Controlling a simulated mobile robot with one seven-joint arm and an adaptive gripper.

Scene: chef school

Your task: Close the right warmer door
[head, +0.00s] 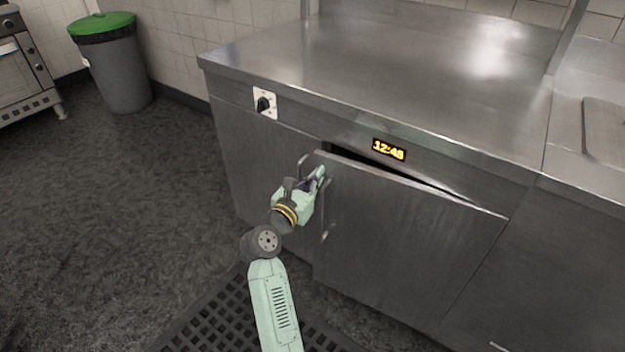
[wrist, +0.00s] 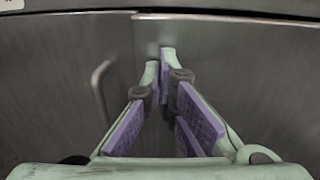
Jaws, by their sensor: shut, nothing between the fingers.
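The right warmer door (head: 405,245) stands slightly ajar in the head view, with a dark gap along its top edge. Its hinge side appears to be on the right and its free edge on the left. My gripper (head: 321,173) is at the door's upper left, close to the free edge and the vertical handles. In the wrist view my gripper (wrist: 162,55) has its purple-padded fingers together, with nothing between them, pointing at the door front (wrist: 240,60). I cannot tell whether the fingertips touch the door.
The left warmer door (head: 255,155) looks closed; a handle (wrist: 100,90) shows left of my fingers. A black knob (head: 264,104) and a clock display (head: 389,149) are on the front panel. A bin (head: 118,75) stands far left. The floor (head: 130,190) left is clear.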

